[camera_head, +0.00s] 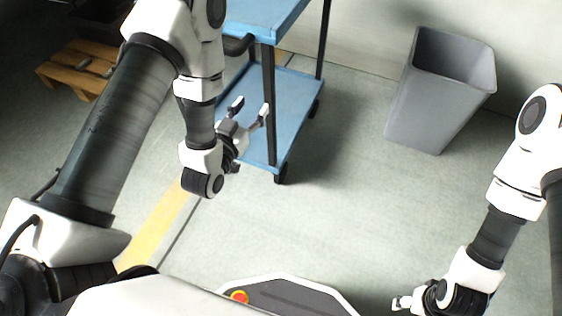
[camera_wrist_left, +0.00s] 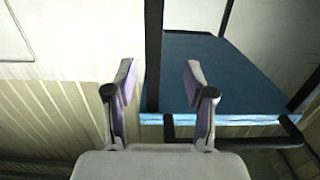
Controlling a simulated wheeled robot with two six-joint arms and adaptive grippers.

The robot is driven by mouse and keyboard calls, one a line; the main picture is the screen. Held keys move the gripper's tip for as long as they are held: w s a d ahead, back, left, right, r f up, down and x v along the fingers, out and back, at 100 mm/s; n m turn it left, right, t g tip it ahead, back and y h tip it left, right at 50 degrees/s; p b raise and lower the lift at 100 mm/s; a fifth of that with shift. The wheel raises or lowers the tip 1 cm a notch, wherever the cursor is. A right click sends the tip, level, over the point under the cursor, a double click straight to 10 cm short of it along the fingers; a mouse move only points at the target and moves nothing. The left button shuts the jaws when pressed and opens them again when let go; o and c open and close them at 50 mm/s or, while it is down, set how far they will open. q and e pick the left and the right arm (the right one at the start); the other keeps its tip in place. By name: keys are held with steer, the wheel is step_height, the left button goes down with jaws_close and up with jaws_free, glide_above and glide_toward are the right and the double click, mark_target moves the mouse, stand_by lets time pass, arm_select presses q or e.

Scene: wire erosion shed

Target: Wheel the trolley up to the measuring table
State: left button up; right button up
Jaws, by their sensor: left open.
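The trolley has a blue top shelf (camera_head: 262,16), a blue lower shelf (camera_head: 290,95), dark posts and a black handle (camera_head: 240,45). It stands on the floor at the upper middle of the head view. My left gripper (camera_head: 251,107) is open and empty, and in the head view it appears in front of the lower shelf. In the left wrist view, a dark trolley post (camera_wrist_left: 153,60) shows between the open fingers (camera_wrist_left: 160,82), beyond them; I see no contact. My right gripper (camera_head: 398,303) is low at the right, its fingers too small to judge. I cannot identify the measuring table.
A grey bin (camera_head: 425,115) stands by the wall, right of the trolley. A wooden pallet (camera_head: 80,72) lies at the upper left. A yellow floor line (camera_head: 158,225) runs past my left arm. The floor between the trolley and my base is clear.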

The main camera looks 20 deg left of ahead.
arm_select(q)
steer(key=b, duration=0.6)
glide_toward(270, 107)
steer(key=w+f, duration=0.2)
steer(key=w, duration=0.1)
steer(key=shift+t, duration=0.3)
steer(key=w+b, duration=0.3)
steer(key=w, duration=0.5)
steer(key=shift+w+d, duration=0.1)
arm_select(e)
step_height(270, 107, down, 12)
steer(key=shift+d+f, duration=0.15)
steer(key=shift+d, duration=0.3)
steer(key=shift+s, duration=0.1)
arm_select(q)
jaws_close()
